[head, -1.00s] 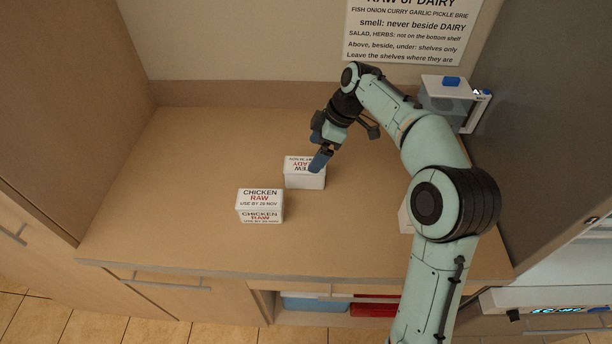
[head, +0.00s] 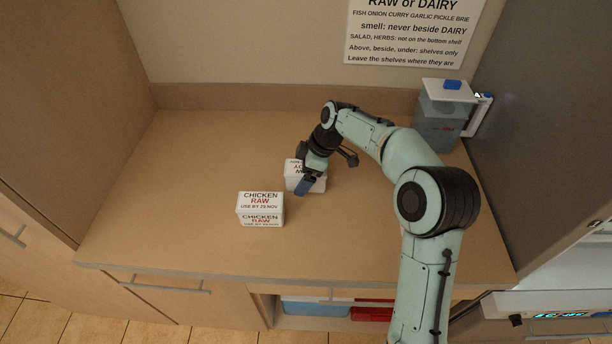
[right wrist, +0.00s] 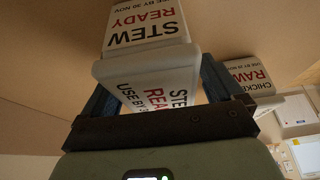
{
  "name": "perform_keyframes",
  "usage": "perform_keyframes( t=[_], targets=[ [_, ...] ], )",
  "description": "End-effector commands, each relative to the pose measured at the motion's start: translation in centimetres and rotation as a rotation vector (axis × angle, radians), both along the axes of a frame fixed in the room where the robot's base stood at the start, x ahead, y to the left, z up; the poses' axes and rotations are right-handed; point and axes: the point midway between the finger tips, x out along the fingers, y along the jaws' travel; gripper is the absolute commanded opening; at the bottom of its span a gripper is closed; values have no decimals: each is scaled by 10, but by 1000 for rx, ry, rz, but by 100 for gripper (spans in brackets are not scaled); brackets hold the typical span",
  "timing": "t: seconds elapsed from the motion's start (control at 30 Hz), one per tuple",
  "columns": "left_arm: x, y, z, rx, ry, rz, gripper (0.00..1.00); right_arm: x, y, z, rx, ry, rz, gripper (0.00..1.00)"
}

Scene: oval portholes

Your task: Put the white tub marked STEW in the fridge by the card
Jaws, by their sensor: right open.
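The white STEW tub (head: 291,182) stands on the counter, partly hidden by my right gripper (head: 306,184). In the right wrist view the tub (right wrist: 150,70) reads STEW READY on two faces. There the blue fingers of my right gripper (right wrist: 157,88) are open, one on each side of the tub. I cannot tell whether either finger touches it. My left gripper is not in view. The card (head: 410,32) hangs on the wall; it bars some foods beside dairy and says to leave the shelves where they are.
A white CHICKEN RAW tub (head: 260,208) stands close by, left and in front of the STEW tub. A grey jug with a white lid (head: 445,118) stands at the back right, by a tall grey appliance side (head: 545,120). The counter's left part is clear.

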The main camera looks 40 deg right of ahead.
Motion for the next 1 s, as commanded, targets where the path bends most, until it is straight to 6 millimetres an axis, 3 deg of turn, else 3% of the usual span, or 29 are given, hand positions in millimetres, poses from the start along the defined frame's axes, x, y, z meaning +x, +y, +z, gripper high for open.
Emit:
perform_keyframes(
  t=[0.77,1.0],
  targets=[
    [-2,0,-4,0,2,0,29,0,0,-5,0,0,0,94],
    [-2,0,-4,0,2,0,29,0,0,-5,0,0,0,24]
  ],
)
